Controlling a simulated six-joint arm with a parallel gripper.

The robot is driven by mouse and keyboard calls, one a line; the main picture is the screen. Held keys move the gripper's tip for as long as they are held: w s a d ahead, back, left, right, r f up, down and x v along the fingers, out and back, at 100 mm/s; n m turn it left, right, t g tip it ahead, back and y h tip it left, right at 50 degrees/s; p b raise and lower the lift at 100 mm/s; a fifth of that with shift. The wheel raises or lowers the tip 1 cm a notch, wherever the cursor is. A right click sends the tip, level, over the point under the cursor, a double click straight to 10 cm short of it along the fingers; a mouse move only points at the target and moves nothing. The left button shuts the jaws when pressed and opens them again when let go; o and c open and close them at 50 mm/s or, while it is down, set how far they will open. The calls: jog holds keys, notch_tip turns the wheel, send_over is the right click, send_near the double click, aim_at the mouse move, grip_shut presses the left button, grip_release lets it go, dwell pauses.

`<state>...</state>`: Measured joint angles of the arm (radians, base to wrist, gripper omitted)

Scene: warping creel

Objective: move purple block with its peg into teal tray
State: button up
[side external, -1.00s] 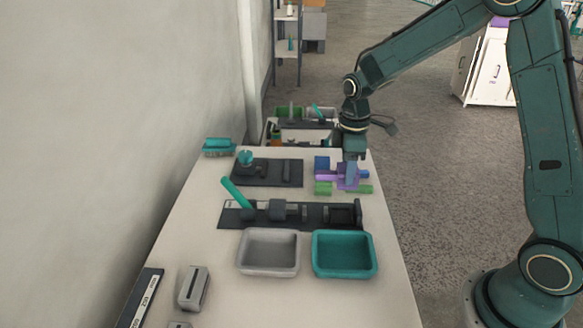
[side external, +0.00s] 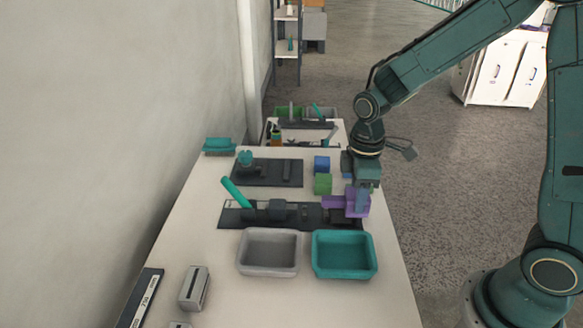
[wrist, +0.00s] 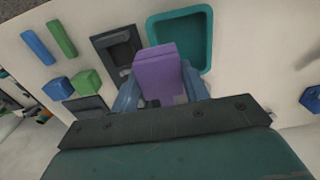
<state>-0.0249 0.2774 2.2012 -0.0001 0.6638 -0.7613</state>
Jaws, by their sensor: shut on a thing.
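The purple block (side external: 334,202) is held in my gripper (side external: 362,200). It is above the right end of the dark fixture strip, just behind the teal tray. In the wrist view the purple block (wrist: 160,72) sits between the two blue-grey fingers (wrist: 158,95), which are shut on it. I cannot make out its peg clearly. The teal tray (side external: 344,274) stands at the front right of the table and looks empty. Part of the teal tray (wrist: 207,40) also shows beyond the block in the wrist view.
A grey tray (side external: 268,271) stands left of the teal one. The dark fixture strip (side external: 275,222) with a teal lever (side external: 236,192) lies behind the trays. A blue cube (side external: 322,163) and a green cube (side external: 323,184) stand farther back. The table's right edge is close.

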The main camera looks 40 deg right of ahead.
jog(key=shift+s+a, duration=0.65)
jog(key=shift+s, duration=0.2)
jog(key=shift+s+a, duration=0.65)
jog(key=shift+s, duration=0.2)
notch_tip(320, 180, down, 7)
jog(key=shift+f, duration=0.2)
dwell(0.4)
jog(key=shift+f, duration=1.65)
jog(key=shift+f, duration=0.55)
dwell(0.3)
jog(key=o, duration=0.8)
jog(key=shift+c, duration=0.2)
